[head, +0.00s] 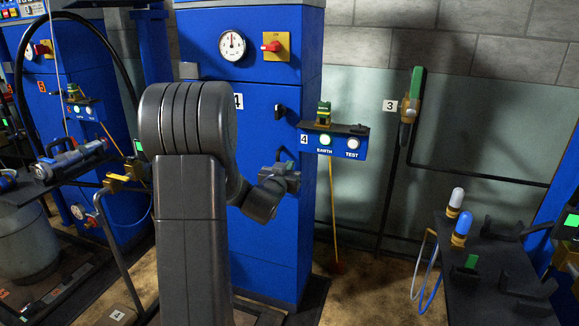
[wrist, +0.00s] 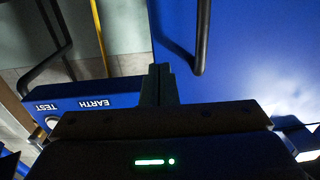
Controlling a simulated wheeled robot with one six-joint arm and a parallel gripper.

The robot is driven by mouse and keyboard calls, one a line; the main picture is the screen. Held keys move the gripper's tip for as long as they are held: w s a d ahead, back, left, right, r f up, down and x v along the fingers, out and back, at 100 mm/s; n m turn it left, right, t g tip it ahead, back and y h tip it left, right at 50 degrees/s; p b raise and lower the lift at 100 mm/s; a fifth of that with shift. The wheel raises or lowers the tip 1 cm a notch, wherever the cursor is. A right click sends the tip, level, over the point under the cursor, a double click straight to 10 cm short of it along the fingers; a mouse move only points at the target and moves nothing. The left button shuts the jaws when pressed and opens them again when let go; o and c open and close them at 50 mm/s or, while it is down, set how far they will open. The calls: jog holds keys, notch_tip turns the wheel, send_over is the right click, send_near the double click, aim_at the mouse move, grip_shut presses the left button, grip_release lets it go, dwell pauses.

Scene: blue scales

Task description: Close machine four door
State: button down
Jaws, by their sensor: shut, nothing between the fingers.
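Machine four (head: 272,50) is the tall blue cabinet in the middle of the head view, with a dial and a red switch above its door. The blue door (head: 258,125) bears a "4" label and a black latch knob (head: 280,111). I see no clear gap around it, but my arm hides much of it, so I cannot tell if it is fully shut. My gripper (head: 290,176) is shut and empty in front of the door's right side. In the wrist view the shut fingers (wrist: 160,85) are beside a black bar handle (wrist: 202,40) on a blue face; contact is unclear.
A blue EARTH/TEST box (head: 335,143) juts out right of the door, near my gripper; it shows upside down in the wrist view (wrist: 95,103). A dark bench (head: 490,275) stands at right. Another blue machine (head: 70,105) and a hose fill the left.

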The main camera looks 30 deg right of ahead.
jog(key=v, duration=0.8)
jog(key=shift+a+p, duration=0.25)
jog(key=shift+p, duration=0.1)
jog(key=shift+f, duration=0.1)
